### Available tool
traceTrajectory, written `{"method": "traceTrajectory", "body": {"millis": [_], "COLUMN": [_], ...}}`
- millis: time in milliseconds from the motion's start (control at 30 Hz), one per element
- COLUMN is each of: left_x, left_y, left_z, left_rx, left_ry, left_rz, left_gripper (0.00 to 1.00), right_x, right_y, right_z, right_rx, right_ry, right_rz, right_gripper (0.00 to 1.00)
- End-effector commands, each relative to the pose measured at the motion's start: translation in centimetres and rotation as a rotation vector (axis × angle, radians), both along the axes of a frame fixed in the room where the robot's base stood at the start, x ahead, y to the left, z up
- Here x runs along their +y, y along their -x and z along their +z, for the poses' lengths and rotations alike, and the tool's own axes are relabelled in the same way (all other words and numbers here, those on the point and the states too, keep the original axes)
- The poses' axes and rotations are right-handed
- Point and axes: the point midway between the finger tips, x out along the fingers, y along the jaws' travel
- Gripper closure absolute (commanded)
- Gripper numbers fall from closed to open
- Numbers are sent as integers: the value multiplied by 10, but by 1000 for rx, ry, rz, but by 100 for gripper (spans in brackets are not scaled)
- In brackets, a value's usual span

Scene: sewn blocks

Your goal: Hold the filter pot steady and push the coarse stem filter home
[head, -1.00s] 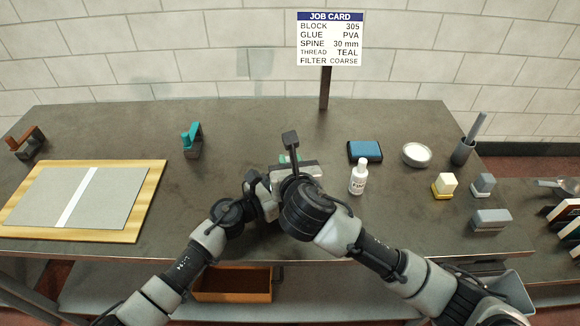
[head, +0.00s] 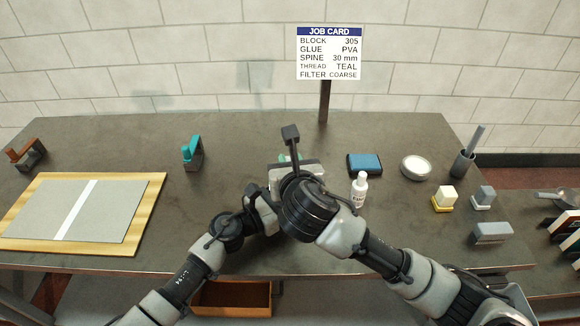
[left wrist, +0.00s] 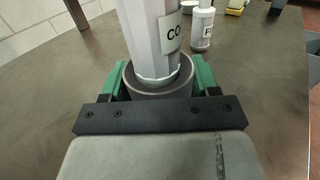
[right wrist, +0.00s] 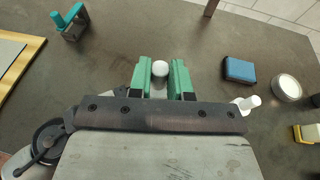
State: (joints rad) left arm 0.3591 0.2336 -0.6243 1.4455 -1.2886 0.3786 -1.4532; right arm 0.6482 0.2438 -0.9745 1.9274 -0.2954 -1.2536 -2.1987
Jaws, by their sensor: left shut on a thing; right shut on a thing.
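The filter pot, a dark grey round cup (left wrist: 158,88), is held between the green fingers of my left gripper (left wrist: 160,82). The coarse stem filter, a pale faceted column with a label starting "CO" (left wrist: 152,40), stands upright in the pot's mouth; its top is cut off in this view. In the right wrist view its white round end (right wrist: 160,69) shows between the green fingers of my right gripper (right wrist: 162,75), which is shut on it. In the head view my right wrist hides the pot and filter. How deep the filter sits cannot be told.
A white glue bottle (head: 359,190) stands just right of the grippers. A blue pad (head: 364,164) and white dish (head: 415,168) lie beyond it. A teal-topped holder (head: 193,153) and wooden board (head: 150,205) are left. The job card (head: 330,54) reads filter coarse.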

Motion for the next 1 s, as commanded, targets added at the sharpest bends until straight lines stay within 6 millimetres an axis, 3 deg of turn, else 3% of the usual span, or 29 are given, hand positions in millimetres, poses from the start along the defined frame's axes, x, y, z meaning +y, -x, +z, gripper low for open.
{"method": "traceTrajectory", "body": {"millis": [300, 1000], "left_x": [0, 0], "left_y": [0, 0], "left_z": [0, 0], "left_rx": [0, 0], "left_ry": [0, 0], "left_rz": [0, 0], "left_gripper": [66, 66], "right_x": [0, 0], "right_y": [0, 0], "right_z": [11, 12], "right_rx": [-2, 0], "right_ry": [0, -2], "right_rz": [1, 29], "right_gripper": [100, 100]}}
